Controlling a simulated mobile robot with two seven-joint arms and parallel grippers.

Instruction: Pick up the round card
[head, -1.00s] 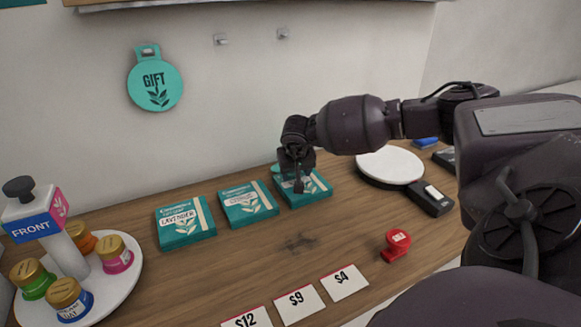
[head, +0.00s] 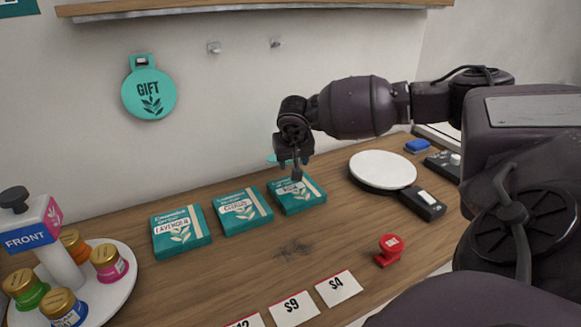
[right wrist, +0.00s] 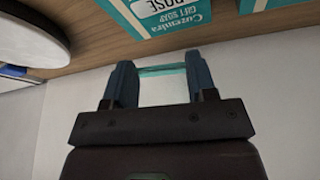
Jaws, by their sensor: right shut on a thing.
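A flat teal piece, seen nearly edge-on, lies between the two fingers of my right gripper (right wrist: 160,72) in the right wrist view; I take it for the round card (right wrist: 162,70). My right gripper (head: 295,171) is shut on it, above the rear part of the rightmost soap box in the head view. There, only a small teal bit of the card (head: 272,158) shows at the gripper's left; the rest is hidden. Another round teal card marked GIFT (head: 149,92) hangs on the wall at the left. My left gripper is not in view.
Three teal soap boxes (head: 181,231) stand in a row on the wooden counter (head: 225,270). A white round scale (head: 383,169) and a red stamp (head: 389,250) are at the right. Two bare wall hooks (head: 214,48) are under the shelf (head: 250,9).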

